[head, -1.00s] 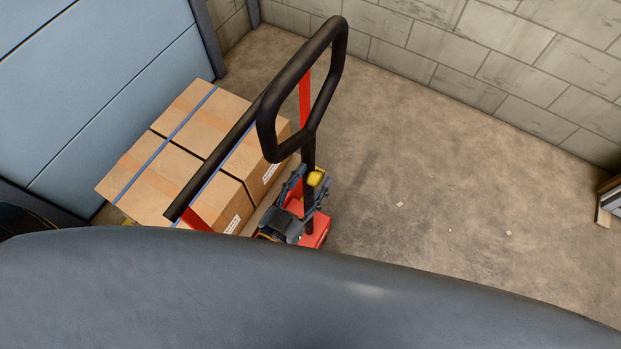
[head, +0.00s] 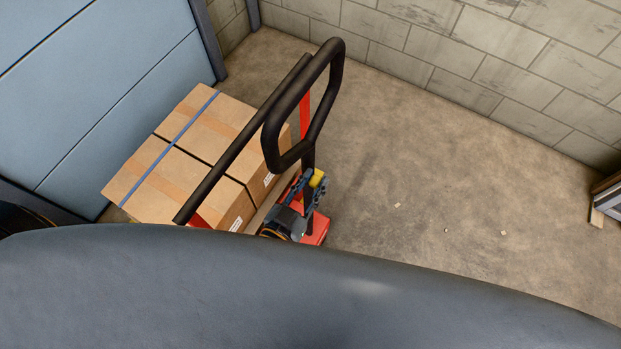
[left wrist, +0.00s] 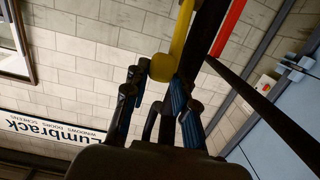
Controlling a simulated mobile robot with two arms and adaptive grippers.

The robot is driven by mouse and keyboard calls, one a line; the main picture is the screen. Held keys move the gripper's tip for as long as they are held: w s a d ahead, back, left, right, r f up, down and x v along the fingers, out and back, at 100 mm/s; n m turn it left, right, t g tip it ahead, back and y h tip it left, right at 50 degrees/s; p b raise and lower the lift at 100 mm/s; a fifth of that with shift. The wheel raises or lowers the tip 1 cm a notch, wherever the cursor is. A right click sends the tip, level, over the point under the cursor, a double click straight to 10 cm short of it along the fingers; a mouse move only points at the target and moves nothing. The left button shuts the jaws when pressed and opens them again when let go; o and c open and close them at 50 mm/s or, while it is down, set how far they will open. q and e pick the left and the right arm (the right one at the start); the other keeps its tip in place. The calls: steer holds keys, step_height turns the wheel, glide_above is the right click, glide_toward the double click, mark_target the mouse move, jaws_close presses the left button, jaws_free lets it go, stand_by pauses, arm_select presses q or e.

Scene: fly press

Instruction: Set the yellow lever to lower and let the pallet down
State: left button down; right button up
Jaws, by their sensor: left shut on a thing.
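The yellow lever (head: 317,178) sits on the black handle post of a red pallet truck (head: 318,230); in the left wrist view its yellow arm (left wrist: 181,35) ends in a rounded knob. My left gripper (head: 311,187) is at the lever, and in the left wrist view its fingers (left wrist: 162,88) are closed around the knob end. The black loop handle (head: 334,80) rises above them. Cartons (head: 190,150) with a blue strap are stacked on the truck's load side. The pallet under them is mostly hidden, so its height cannot be told. My right gripper is not in view.
A blue panelled door (head: 100,90) stands at the left behind the cartons. A block wall (head: 480,60) runs along the back. The concrete floor (head: 430,170) to the right is open, with small scraps. A stacked item (head: 605,200) stands at the right edge.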

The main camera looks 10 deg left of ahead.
arm_select(q)
steer(key=shift+d, duration=0.1)
steer(key=c, duration=1.1)
jaws_free()
steer(key=v, duration=1.2)
